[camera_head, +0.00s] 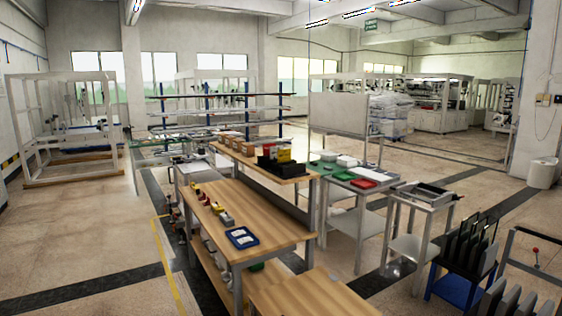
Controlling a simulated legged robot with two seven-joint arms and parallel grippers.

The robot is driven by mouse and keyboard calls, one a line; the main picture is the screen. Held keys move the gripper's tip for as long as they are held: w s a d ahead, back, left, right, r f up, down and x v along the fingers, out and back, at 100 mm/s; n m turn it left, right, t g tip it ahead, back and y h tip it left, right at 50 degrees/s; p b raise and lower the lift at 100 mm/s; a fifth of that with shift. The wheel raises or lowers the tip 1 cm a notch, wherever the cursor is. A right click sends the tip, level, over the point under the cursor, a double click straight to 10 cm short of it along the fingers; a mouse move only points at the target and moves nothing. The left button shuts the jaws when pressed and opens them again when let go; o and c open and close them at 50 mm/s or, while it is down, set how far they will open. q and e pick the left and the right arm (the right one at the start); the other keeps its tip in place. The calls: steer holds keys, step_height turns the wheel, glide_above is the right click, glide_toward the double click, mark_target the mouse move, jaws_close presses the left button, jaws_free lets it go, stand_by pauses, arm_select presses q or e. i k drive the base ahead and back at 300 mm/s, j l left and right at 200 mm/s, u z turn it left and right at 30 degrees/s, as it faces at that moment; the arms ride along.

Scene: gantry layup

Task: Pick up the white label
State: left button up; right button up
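I cannot make out a white label for certain. Neither of my grippers is in view.
Several small red, yellow and grey items (222,215) line the workbench. A raised shelf (262,163) holds cardboard boxes and a black bin. A lower wooden surface (315,295) stands in front. A metal cart (420,200) and black racks are right. Floor at left is clear.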

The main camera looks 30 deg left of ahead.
mark_target(273, 150)
steer(key=i+j+u, duration=0.2)
steer(key=j, duration=0.2)
steer(key=j+u, duration=0.2)
steer(key=j, duration=0.2)
steer(key=i+j+u, duration=0.2)
steer(key=j, duration=0.2)
steer(key=i+j+u, duration=1.05)
steer(key=i, duration=0.35)
steer(key=i+u, duration=0.3)
steer(key=i, duration=0.2)
steer(key=i+z, duration=0.35)
steer(key=i+j+z, duration=0.35)
steer(key=i, duration=0.2)
steer(key=i+j+z, duration=0.3)
steer(key=i+l, duration=0.05)
steer(key=i, duration=0.05)
